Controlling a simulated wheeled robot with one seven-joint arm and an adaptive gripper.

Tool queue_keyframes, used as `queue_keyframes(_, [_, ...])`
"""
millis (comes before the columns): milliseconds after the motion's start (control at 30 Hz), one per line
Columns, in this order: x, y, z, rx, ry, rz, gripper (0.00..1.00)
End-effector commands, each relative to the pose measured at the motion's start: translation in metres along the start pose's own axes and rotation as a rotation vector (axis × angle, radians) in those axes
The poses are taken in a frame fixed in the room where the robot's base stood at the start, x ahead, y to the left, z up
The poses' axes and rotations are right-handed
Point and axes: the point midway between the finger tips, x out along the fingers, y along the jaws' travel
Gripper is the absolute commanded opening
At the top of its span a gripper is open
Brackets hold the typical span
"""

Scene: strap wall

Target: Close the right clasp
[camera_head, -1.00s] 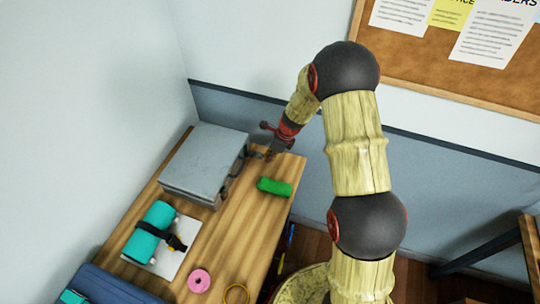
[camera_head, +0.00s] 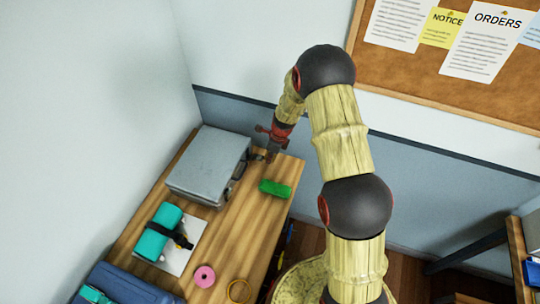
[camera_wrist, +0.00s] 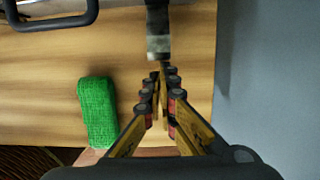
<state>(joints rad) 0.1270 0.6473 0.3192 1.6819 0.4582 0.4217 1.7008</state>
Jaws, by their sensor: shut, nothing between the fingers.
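A grey case (camera_head: 210,165) lies shut on the wooden table, near its back. Its handle (camera_head: 240,171) is on the side facing right, and the handle also shows at the top left of the wrist view (camera_wrist: 62,22). The right clasp (camera_wrist: 158,32) is a dark strip with a paler end, sticking out from the case over the wood. It shows small and dark in the head view (camera_head: 257,156). My gripper (camera_wrist: 158,78) is shut and empty, its fingertips just short of the clasp's end. I cannot tell whether they touch.
A green block (camera_head: 274,188) lies on the table (camera_head: 235,235) close to my gripper. A teal roll (camera_head: 158,232) with a black strap lies on a white board, nearer me. A pink ring (camera_head: 204,276) lies at the front. The blue-grey wall is close on the right in the wrist view.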

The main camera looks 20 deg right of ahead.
Motion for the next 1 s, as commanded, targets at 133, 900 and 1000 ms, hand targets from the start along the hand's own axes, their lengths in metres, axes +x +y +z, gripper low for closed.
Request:
queue_keyframes(133, [-0.010, 0.001, 0.005, -0.003, 0.043, 0.001, 0.00])
queue_keyframes(900, [-0.026, -0.001, 0.029, -0.001, 0.292, -0.003, 0.00])
queue_keyframes(1000, [-0.028, -0.001, 0.037, -0.001, 0.291, -0.003, 0.00])
